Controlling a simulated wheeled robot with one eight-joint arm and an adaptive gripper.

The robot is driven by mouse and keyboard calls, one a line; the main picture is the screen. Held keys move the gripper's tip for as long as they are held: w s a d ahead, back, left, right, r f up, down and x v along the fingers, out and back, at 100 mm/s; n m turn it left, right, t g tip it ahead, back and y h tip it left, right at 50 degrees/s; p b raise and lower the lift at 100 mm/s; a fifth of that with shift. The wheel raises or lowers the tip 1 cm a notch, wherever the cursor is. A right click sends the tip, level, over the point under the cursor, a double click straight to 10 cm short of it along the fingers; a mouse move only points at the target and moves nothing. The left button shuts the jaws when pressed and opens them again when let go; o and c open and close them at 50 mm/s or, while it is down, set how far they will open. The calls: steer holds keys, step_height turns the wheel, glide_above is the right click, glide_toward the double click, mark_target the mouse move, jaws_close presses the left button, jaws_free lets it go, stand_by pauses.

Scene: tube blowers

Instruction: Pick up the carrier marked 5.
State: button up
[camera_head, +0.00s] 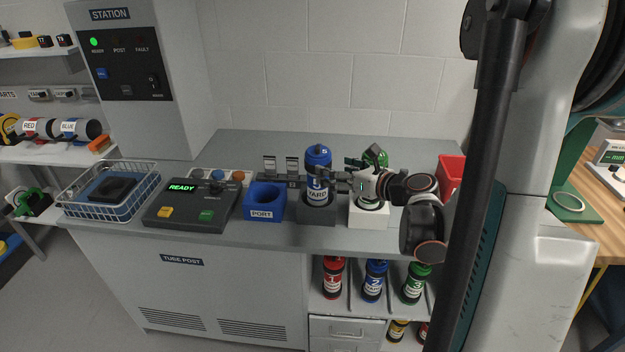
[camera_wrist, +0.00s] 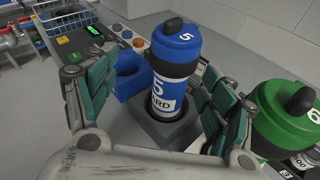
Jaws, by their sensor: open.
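The carrier marked 5 (camera_head: 318,160) is a blue and white cylinder with black bands and a black knob, labelled YARD. It stands upright in a dark grey holder (camera_head: 317,210) on the counter. In the wrist view the carrier (camera_wrist: 172,72) stands between the two green-padded fingers of my gripper (camera_wrist: 150,105). The fingers are spread, one to each side, with a visible gap on the left; contact on the right is hard to judge. In the head view my gripper (camera_head: 338,181) reaches the carrier from the right.
A green carrier marked 6 (camera_wrist: 287,118) stands close to my right finger, in a white holder (camera_head: 369,216). A blue PORT block (camera_head: 264,202) is left of the grey holder. Further left are a control box (camera_head: 188,214) and a wire basket (camera_head: 108,192). A red bin (camera_head: 450,172) is right.

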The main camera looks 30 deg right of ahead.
steer(key=s+d+f+n+g, duration=0.1)
steer(key=s+d+f+n, duration=0.1)
steer(key=d+f, duration=0.15)
steer(key=shift+h, duration=0.3)
steer(key=x, duration=0.2)
steer(key=b+x, duration=0.1)
steer(key=x, duration=0.4)
steer(key=shift+a+f+b, duration=0.2)
steer(key=shift+f+b, duration=0.1)
steer(key=shift+f, duration=0.1)
steer(key=x, duration=0.2)
steer(key=b+x, duration=0.2)
steer(key=x, duration=0.1)
steer(key=shift+w+a+r, duration=0.15)
steer(key=shift+w+a, duration=0.2)
steer(key=shift+w, duration=0.4)
steer(key=c, duration=1.7)
